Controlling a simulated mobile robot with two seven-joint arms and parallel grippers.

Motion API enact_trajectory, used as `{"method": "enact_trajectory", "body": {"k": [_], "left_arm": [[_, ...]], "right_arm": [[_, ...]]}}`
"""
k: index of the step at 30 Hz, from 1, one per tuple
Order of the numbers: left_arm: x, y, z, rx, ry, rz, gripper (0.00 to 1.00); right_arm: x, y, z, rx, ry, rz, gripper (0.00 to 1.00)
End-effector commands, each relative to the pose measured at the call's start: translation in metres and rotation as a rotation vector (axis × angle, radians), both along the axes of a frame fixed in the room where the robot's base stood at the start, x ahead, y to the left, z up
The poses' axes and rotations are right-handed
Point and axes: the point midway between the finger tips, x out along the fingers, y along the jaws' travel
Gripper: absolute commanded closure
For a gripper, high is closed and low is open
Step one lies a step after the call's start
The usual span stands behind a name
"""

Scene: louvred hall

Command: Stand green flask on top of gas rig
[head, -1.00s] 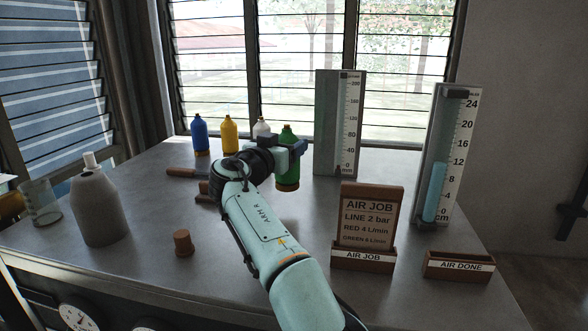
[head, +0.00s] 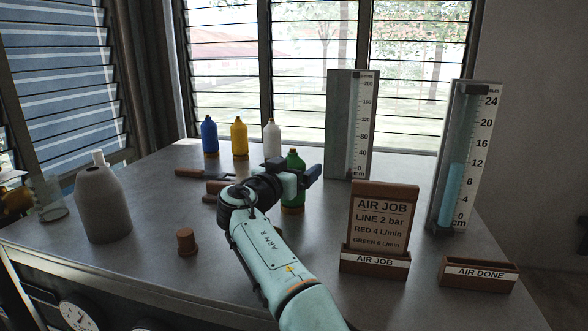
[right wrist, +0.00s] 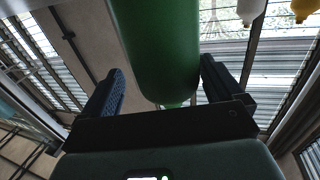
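The green flask (head: 293,164) is upright at the middle of the bench, partly hidden by my right gripper (head: 300,178). The gripper is shut on it. In the right wrist view the flask (right wrist: 160,50) fills the space between the two fingers (right wrist: 160,88). Its brown lower end shows below the gripper in the head view; I cannot tell whether it touches the bench top. A grey-topped bench (head: 135,262) with round gauges (head: 80,315) on its front may be the gas rig; no label shows. My left gripper is not in view.
Blue (head: 210,136), yellow (head: 239,138) and white (head: 271,139) bottles stand behind. A grey bottle (head: 102,205) and a cork (head: 186,241) are at left. The AIR JOB board (head: 380,218), AIR DONE holder (head: 479,284) and two gauge columns (head: 350,125) (head: 464,160) stand at right.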

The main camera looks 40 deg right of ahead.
Motion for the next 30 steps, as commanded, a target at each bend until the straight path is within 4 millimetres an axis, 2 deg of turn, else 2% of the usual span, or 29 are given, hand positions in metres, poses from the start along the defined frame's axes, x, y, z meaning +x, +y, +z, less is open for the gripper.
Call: {"method": "enact_trajectory", "body": {"k": [6,8,15,21,25,30], "left_arm": [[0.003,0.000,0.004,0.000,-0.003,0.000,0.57],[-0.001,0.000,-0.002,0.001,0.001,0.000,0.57],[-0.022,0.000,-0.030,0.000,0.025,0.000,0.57],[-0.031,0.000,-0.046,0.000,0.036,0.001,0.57],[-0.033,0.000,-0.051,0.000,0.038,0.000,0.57],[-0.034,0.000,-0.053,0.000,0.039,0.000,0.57]], "right_arm": [[0.000,0.000,0.005,-0.001,-0.001,0.001,0.06],[-0.002,0.006,0.001,0.000,-0.001,0.003,0.06],[-0.020,0.051,-0.003,0.000,0.000,0.007,0.06],[-0.037,0.087,-0.001,0.000,-0.001,0.006,0.06],[-0.044,0.102,0.001,-0.001,0.000,0.003,0.06],[-0.048,0.110,0.002,-0.001,0.001,0.002,0.06]]}}
